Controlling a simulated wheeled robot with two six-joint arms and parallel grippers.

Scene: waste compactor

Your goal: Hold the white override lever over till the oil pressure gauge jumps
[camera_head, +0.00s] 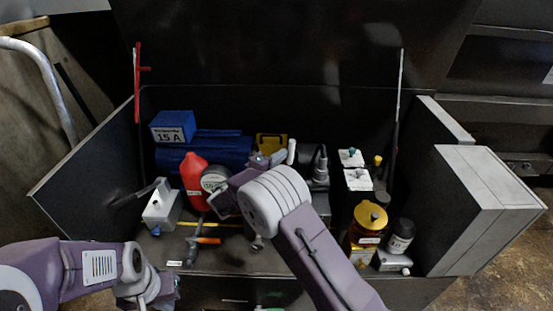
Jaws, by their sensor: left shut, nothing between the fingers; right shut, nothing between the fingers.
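A short white upright lever (291,151) stands near the middle of the compactor bay, just right of my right gripper's tip. My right gripper (268,159) is shut and empty, close to the lever; I cannot tell whether they touch. A round gauge with a pale face (213,179) sits left of my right wrist, partly hidden by it; its needle is too small to read. My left gripper (168,288) is low at the front left, shut and empty, well away from the lever.
A red bottle (194,182), a white box with a dark handle (162,207) and an orange-handled tool (207,240) are at left. A blue box (173,126) and yellow block (271,142) are behind.

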